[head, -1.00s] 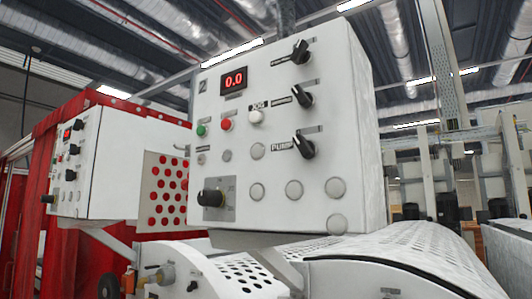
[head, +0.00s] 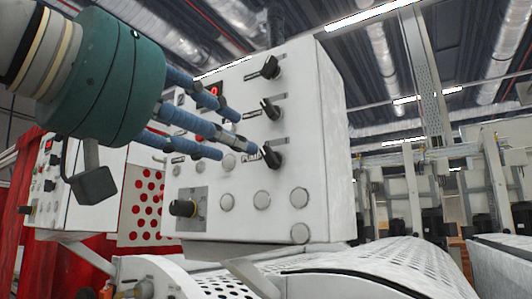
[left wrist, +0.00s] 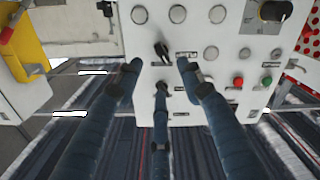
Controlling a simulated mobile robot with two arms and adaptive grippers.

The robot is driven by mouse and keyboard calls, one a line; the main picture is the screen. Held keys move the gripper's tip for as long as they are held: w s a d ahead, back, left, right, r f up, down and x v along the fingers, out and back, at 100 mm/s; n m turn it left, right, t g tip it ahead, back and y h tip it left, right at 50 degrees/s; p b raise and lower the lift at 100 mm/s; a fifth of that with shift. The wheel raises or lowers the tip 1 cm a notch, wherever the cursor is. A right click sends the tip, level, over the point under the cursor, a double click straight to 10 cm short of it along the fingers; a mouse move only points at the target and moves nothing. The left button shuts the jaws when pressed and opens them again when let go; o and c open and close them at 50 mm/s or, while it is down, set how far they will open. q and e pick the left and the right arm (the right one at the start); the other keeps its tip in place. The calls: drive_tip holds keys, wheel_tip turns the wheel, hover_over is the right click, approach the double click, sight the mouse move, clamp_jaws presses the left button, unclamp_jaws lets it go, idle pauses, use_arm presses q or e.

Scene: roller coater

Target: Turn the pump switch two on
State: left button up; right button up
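The pump switch (head: 272,157) is a black rotary knob, lowest of three on the right side of the white control box (head: 333,150). Part of its "PUMP" label (head: 250,158) shows beside it. In the left wrist view, upside down, the pump switch (left wrist: 162,50) sits tilted between the outer fingertips. My left gripper (head: 238,138) has blue fingers spread open and empty, in front of the panel, pointing at the knob; I cannot tell whether they touch. In the left wrist view, the left gripper's (left wrist: 160,72) middle finger partly covers another knob (left wrist: 163,88). My right gripper is out of view.
Above the pump switch are a middle knob (head: 270,108) and a top knob (head: 264,68). A larger black knob (head: 183,208) is at the panel's lower left. A second control box (head: 95,195) stands left; a perforated roller cover (head: 390,265) lies below.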

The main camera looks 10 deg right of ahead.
sight(269, 154)
use_arm(q)
drive_tip(key=p+x, duration=0.4)
drive_tip(key=x, duration=0.6)
drive_tip(key=shift+s+r, duration=0.1)
drive_tip(key=shift+w+d, duration=0.3)
drive_tip(key=shift+w, duration=0.1)
clamp_jaws()
